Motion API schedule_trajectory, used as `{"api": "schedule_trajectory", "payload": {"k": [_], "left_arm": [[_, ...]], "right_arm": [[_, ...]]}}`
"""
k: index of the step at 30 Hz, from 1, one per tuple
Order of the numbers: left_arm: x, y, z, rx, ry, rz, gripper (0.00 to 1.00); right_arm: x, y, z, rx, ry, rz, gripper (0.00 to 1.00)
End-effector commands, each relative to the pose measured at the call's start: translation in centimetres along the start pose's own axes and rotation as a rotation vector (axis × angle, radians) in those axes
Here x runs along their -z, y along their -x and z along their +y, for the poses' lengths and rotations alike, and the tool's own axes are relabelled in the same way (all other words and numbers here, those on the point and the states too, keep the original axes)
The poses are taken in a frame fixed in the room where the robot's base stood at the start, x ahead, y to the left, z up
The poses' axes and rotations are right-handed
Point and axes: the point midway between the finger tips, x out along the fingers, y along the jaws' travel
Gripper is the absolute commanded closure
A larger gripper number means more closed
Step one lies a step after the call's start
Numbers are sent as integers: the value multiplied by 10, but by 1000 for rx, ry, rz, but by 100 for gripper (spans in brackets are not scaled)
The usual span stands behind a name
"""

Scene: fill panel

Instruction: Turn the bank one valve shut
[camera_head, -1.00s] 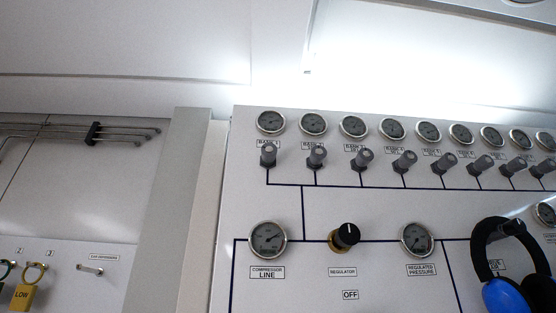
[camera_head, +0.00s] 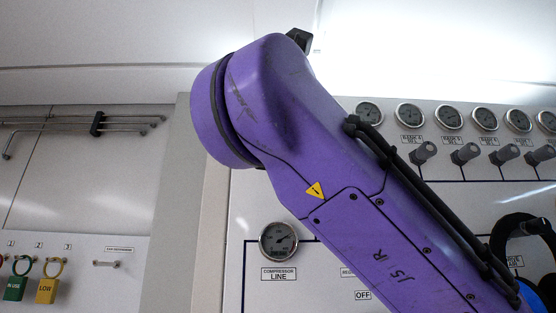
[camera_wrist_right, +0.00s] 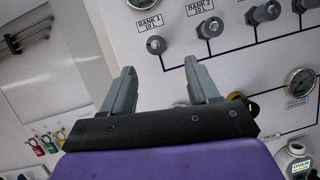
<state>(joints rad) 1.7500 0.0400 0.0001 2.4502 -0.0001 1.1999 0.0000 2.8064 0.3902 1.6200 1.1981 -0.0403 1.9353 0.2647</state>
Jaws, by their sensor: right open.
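The bank one valve (camera_wrist_right: 156,45) is a dark grey knob on the white panel, just under its "BANK 1" label (camera_wrist_right: 150,21) in the right wrist view. My right gripper (camera_wrist_right: 160,68) is open and empty, its two grey fingers pointing at the panel. The knob appears just beyond the fingertips, between their lines, with no visible contact. In the head view my purple right arm covers the bank one valve, and the gripper cannot be made out. My left gripper is in neither current view.
The bank two valve (camera_wrist_right: 210,27) and another knob (camera_wrist_right: 265,11) sit to the right. The compressor line gauge (camera_head: 278,241) is lower on the panel. Blue-and-black headphones (camera_head: 524,240) hang at right. Coloured padlocks (camera_head: 47,290) hang at lower left.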

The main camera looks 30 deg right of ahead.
Motion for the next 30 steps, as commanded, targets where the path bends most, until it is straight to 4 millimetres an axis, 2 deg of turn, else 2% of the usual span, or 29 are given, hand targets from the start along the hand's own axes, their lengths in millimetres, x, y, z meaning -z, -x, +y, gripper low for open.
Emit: {"api": "schedule_trajectory", "payload": {"k": [9, 13, 18, 25, 26, 30], "left_arm": [[17, 40, -4, 0, 0, 0, 41], [21, 52, -5, 0, 0, 0, 41], [24, 57, -5, 0, 0, 0, 41], [23, 56, -5, 0, 0, 0, 41], [23, 56, -5, 0, 0, 0, 41], [23, 56, -5, 0, 0, 0, 41]], "right_arm": [[-6, -66, 1, 0, 1, 5, 40], [-4, -89, 0, 1, 0, 4, 40], [-1, -103, 0, 2, 1, 1, 40], [1, -103, 0, 1, 1, 0, 40], [1, -103, 0, 1, 1, 0, 43], [0, -103, 0, 0, 2, 0, 89]]}}
